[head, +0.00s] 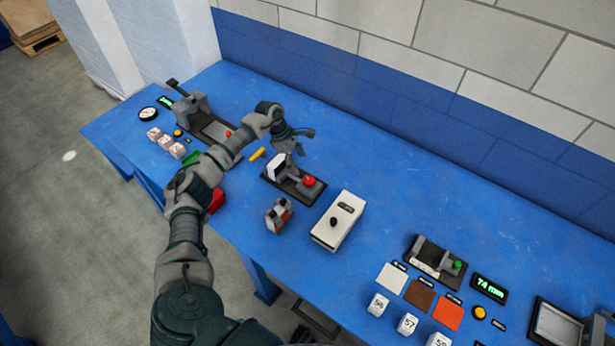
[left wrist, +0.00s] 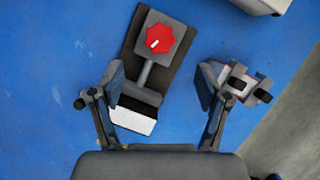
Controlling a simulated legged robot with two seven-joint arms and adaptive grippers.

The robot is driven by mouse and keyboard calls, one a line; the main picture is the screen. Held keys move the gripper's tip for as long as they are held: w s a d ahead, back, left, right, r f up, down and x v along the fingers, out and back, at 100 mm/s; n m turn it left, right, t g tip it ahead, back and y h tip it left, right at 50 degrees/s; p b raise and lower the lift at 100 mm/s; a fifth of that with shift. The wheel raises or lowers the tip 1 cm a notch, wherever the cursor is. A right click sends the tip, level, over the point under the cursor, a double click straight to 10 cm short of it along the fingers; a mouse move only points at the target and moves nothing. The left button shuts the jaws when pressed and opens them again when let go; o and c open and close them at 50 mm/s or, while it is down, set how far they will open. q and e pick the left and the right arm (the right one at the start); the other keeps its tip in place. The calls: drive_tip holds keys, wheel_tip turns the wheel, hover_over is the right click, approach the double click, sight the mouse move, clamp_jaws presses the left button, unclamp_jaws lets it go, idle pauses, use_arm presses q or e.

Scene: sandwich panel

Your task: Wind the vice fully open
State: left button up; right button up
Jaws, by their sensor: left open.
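The vice (head: 292,186) stands on the blue table, with a dark base, a grey end block and a red knob (head: 309,181). The left wrist view shows its red star-shaped knob (left wrist: 160,38) with a white mark, a grey screw rod (left wrist: 146,73) and a white-faced block (left wrist: 133,120) at the near end. My left gripper (head: 297,143) is open and empty above and behind the vice. In the left wrist view its two fingers (left wrist: 160,85) are spread, with the vice showing between them, toward the left finger. My right gripper is not in view.
A small grey-brown object (head: 279,214) and a white box (head: 340,219) with a black knob stand near the vice. Another vice-like fixture (head: 435,260) has a green knob, beside a 74 mm display (head: 488,288). Bare table lies behind the white box.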

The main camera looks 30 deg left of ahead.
sight(309, 180)
use_arm(q)
drive_tip(key=x, duration=0.9)
drive_tip(key=shift+a, duration=0.15)
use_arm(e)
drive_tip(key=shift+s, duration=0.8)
use_arm(q)
drive_tip(key=shift+c, duration=0.2)
drive_tip(key=c, duration=1.1)
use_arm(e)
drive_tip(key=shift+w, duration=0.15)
